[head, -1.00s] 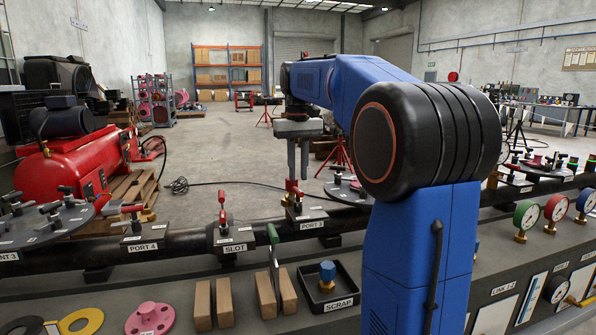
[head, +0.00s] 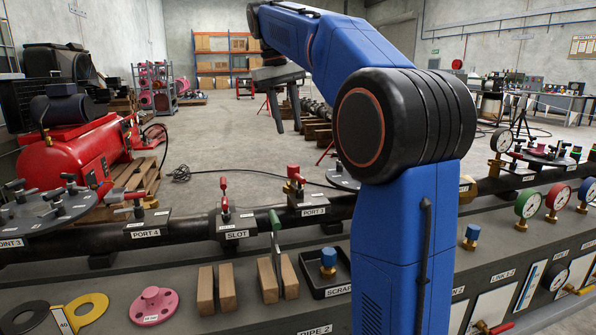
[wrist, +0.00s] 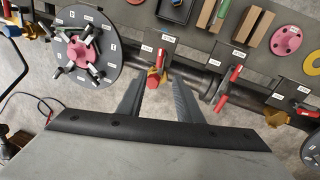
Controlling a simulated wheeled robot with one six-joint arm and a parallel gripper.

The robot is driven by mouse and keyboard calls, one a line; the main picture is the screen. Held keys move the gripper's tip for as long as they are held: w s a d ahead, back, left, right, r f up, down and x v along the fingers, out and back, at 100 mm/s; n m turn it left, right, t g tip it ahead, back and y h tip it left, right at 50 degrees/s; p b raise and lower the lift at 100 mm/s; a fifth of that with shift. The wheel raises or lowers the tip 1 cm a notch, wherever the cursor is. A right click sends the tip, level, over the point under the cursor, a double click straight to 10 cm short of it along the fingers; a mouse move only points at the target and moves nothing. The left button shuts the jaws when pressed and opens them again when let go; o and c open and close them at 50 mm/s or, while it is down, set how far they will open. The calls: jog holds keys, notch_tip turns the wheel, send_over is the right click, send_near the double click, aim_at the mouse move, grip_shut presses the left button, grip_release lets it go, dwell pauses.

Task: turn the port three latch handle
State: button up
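The port three latch handle (head: 294,173) is red, with a brass-coloured part beside it, above the plate labelled PORT 3 (head: 314,211) on the dark pipe. In the wrist view the red handle (wrist: 160,58) shows just beyond my fingertips, with the brass part lined up between them. My gripper (head: 288,129) is open and empty. In the head view its fingers hang above and behind the handle, with a visible gap. My gripper (wrist: 156,86) shows two spread grey fingers in the wrist view. I cannot tell the exact depth gap to the handle.
The slot's red handle (head: 224,192) and the port 4 handle (head: 132,196) stand left along the pipe (head: 185,228). A round plate with several clamps (wrist: 84,48) lies left of port three in the wrist view. A scrap tray (head: 338,291) sits in front.

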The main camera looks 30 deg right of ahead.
aim_at(299, 176)
jog(key=d+f, duration=0.1)
jog(key=f, duration=0.4)
jog(key=d+f, duration=0.1)
jog(key=f, duration=0.4)
jog(key=d+f, duration=0.1)
jog(key=f, duration=0.4)
jog(key=shift+s, duration=0.25)
jog(key=shift+c, duration=0.3)
grip_shut()
